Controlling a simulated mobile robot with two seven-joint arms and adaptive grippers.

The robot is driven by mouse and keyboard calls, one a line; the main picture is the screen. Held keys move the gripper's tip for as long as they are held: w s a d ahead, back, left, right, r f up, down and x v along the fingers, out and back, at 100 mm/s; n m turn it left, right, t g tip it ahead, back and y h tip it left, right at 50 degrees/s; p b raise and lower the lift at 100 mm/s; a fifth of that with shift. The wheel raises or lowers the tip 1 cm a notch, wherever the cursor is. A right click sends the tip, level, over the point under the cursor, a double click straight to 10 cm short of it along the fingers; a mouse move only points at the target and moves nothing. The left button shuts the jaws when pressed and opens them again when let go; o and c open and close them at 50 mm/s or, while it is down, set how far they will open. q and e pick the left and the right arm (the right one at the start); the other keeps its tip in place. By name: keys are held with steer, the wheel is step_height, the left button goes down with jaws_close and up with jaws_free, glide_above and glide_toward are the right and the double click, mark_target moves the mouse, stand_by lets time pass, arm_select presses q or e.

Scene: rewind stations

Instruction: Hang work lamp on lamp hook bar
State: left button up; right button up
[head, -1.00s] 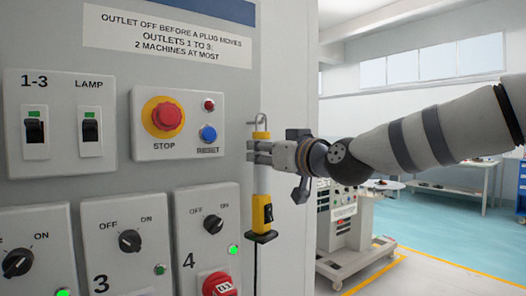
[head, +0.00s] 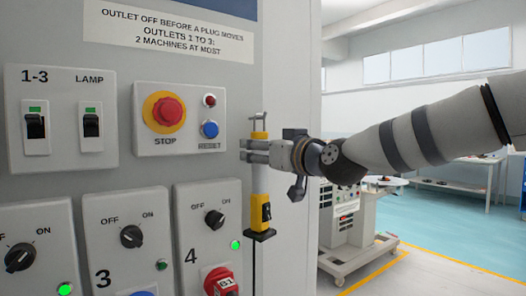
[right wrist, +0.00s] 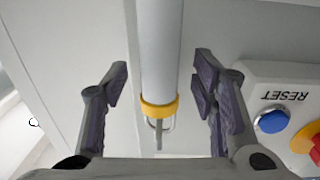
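The work lamp (head: 260,212) is a slim upright tube with a yellow top collar, a yellow and black lower end and a cord hanging down. Its thin wire hook meets the small lamp hook bar (head: 253,117) on the cabinet; I cannot tell whether the bar bears its weight. My right gripper (head: 256,151) is around the lamp's upper part. In the right wrist view the open fingers (right wrist: 160,85) stand on both sides of the lamp tube (right wrist: 161,50), with gaps showing. The yellow collar and hook show there too. My left gripper is not in view.
The grey cabinet panel carries a red stop button (head: 168,111), a blue reset button (head: 210,129), switches (head: 90,126) and rotary knobs (head: 131,236) close left of the lamp. A wheeled machine (head: 345,230) stands behind on the right, with open floor around it.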

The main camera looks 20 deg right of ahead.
steer(key=shift+f, duration=0.15)
steer(key=v, duration=1.2)
step_height(320, 180, down, 19)
steer(key=a+g+h, duration=0.1)
steer(key=a+g, duration=0.2)
steer(key=g, duration=0.1)
steer(key=s+f+m+g+h, duration=0.1)
steer(key=s+f+g, duration=0.3)
steer(key=f, duration=0.7)
steer(key=s+f+m+g, duration=0.15)
steer(key=s+f, duration=0.35)
steer(key=f, duration=0.6)
steer(key=s+d+f+g+h, duration=0.1)
steer(key=s+f, duration=0.4)
steer(key=s, duration=0.5)
steer(key=s+d+f+m+g+h, duration=0.1)
steer(key=s+f+g, duration=0.4)
steer(key=s, duration=0.6)
steer(key=s+d+f+g+h, duration=0.1)
steer(key=s+d+f+g, duration=0.2)
steer(key=s+f, duration=0.4)
steer(key=s, duration=0.3)
steer(key=shift+s+d+f, duration=0.2)
steer(key=shift+s+d, duration=0.1)
steer(key=shift+s, duration=0.1)
